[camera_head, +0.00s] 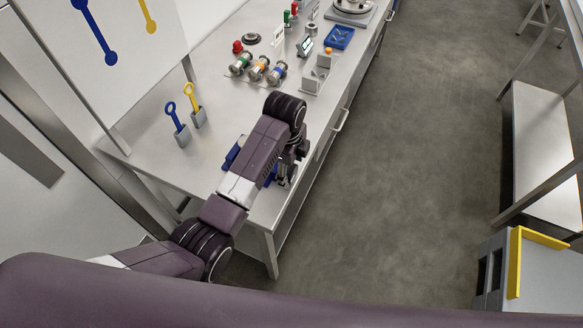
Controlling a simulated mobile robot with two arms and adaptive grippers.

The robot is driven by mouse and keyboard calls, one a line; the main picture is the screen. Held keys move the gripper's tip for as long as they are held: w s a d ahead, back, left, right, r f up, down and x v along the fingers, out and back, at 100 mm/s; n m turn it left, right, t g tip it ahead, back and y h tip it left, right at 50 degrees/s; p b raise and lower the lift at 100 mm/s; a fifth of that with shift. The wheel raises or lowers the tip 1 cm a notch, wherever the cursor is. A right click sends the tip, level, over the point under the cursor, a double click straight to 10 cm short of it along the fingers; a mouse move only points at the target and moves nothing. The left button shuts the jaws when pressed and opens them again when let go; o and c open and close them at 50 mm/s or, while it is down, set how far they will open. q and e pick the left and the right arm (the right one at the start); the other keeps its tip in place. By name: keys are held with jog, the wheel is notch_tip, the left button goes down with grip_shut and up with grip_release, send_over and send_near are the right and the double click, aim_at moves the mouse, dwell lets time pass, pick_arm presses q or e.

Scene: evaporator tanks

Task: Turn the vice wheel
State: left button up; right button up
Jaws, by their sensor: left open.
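A blue vice (231,156) stands near the front corner of the steel workbench. My left arm covers most of it, and only blue parts show on both sides of the forearm. I cannot make out its wheel. My left gripper (285,180) points down at the right end of the vice, close to the bench edge. It is open, with nothing seen between its fingers. Whether it touches the vice is hidden. My right gripper is out of view.
On the bench (225,105) stand a blue wrench (174,116) and a yellow wrench (191,92) in grey holders. Several metal cylinders (259,68), grey blocks (315,78) and a blue tray (339,37) lie farther back.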

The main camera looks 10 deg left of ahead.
pick_arm(q)
jog(key=shift+w+f, duration=0.1)
jog(key=shift+f, duration=0.7)
jog(key=shift+c, duration=0.3)
jog(key=c, duration=1.1)
jog(key=shift+a+t, duration=0.1)
jog(key=shift+t, duration=0.5)
jog(key=shift+t+h, duration=0.4)
jog(key=shift+t, duration=0.3)
